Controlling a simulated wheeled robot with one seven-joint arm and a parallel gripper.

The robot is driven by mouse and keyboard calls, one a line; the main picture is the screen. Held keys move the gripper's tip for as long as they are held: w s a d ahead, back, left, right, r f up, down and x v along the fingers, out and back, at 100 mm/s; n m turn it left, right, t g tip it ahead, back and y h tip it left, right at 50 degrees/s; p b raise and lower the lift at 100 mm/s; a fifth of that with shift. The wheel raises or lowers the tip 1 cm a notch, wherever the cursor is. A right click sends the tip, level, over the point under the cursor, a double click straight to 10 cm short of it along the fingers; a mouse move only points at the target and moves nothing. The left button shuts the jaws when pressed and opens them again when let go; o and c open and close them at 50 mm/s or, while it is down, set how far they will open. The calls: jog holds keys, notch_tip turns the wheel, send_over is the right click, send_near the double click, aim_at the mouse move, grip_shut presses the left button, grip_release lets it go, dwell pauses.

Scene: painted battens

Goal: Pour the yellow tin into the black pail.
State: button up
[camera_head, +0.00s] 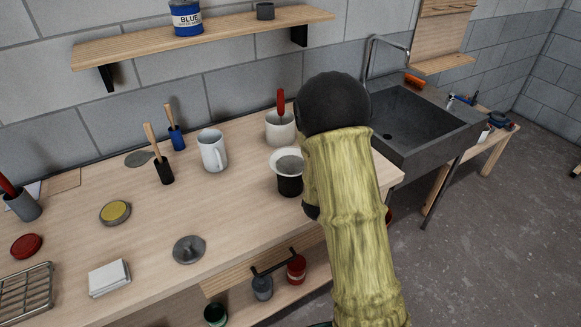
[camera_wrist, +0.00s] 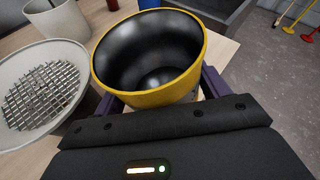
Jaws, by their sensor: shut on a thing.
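The yellow tin (camera_wrist: 167,95) is between the fingers of my gripper (camera_wrist: 160,97) in the wrist view, its open mouth facing the camera. Its inside is dark and shiny; I cannot tell whether anything lies in it. In the head view my arm hides the tin and the fingers. The black pail (camera_head: 289,187) stands on the bench just left of my arm. A white strainer (camera_head: 275,160) sits on its top; its mesh also shows in the wrist view, left of the tin, where the pail is hidden.
A white pot (camera_head: 280,134) with a red-handled tool stands behind the pail. A white mug (camera_head: 212,150) stands to the left. The sink (camera_head: 425,120) is at the right. Brushes, lids and a wire rack (camera_head: 25,289) are farther left.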

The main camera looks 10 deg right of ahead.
jog(key=shift+f+b, duration=0.35)
jog(key=shift+f, duration=0.2)
jog(key=b, duration=0.1)
jog(key=m+b, duration=0.1)
jog(key=b, duration=0.1)
jog(key=shift+s+d+f+y, duration=0.15)
jog(key=shift+d+f+y, duration=0.1)
jog(key=shift+d+y, duration=0.15)
jog(key=shift+m+t+b, duration=0.3)
jog(key=shift+b, duration=0.1)
jog(key=shift+r, duration=0.1)
jog(key=shift+r+p, duration=1.4)
jog(key=shift+r, duration=1.65)
jog(key=shift+d, duration=0.2)
jog(key=shift+a, duration=0.25)
jog(key=shift+d+f, duration=0.1)
jog(key=shift+d, duration=0.05)
